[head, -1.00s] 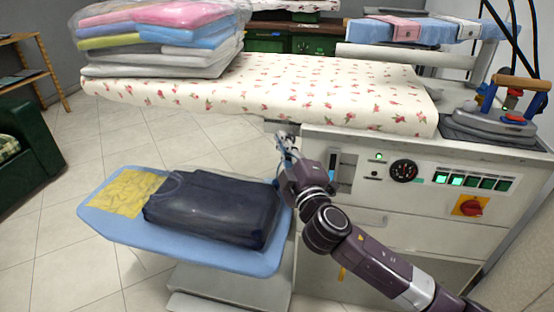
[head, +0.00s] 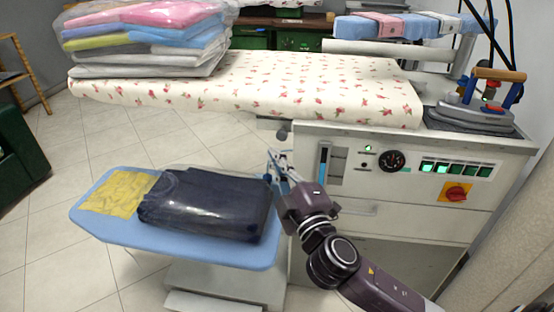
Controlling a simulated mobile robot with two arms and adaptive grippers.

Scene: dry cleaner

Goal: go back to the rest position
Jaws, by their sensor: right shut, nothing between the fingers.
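My right gripper (head: 276,163) is shut and empty. It is held in front of the ironing station, near the right end of the blue board and the folded dark garment. My right arm comes in from the lower right. My left gripper is not in view.
A blue board (head: 110,226) carries a dark folded garment (head: 205,205) and a yellow cloth (head: 117,192). The ironing table (head: 300,90) has a floral cover, with bagged folded clothes (head: 145,40) on its left. An iron (head: 470,110) stands at right. Tiled floor is free at left.

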